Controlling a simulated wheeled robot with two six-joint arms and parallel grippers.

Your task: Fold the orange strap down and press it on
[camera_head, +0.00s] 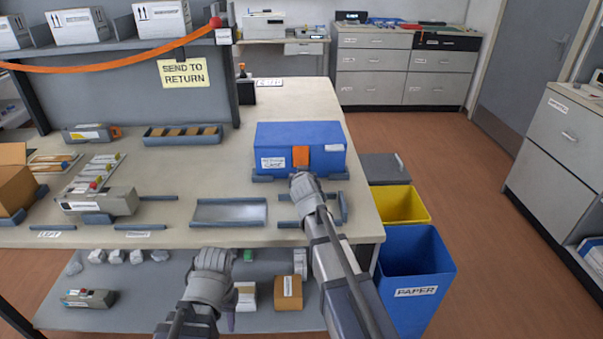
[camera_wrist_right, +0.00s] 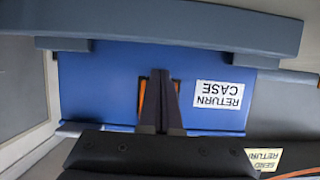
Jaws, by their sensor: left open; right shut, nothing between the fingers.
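The blue return case (camera_head: 330,135) stands on the right part of the bench with its lid closed. The orange strap (camera_head: 300,156) lies down against its front face, beside a white label. My right gripper (camera_wrist_right: 159,78) is shut with nothing between its fingers. Its fingertips are in front of the strap, and orange strap (camera_wrist_right: 148,100) shows beside them in the right wrist view. I cannot tell whether they touch it. In the head view my right wrist hides the fingers. My left gripper (camera_head: 212,260) is open, low in front of the bench edge, away from the case.
An empty grey tray (camera_head: 229,212) lies left of my right arm. A slotted tray (camera_head: 182,134) and toner cartridges (camera_head: 97,203) are further left. Yellow (camera_head: 403,204) and blue (camera_head: 416,262) bins stand right of the bench. A lower shelf (camera_head: 140,278) holds boxes.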

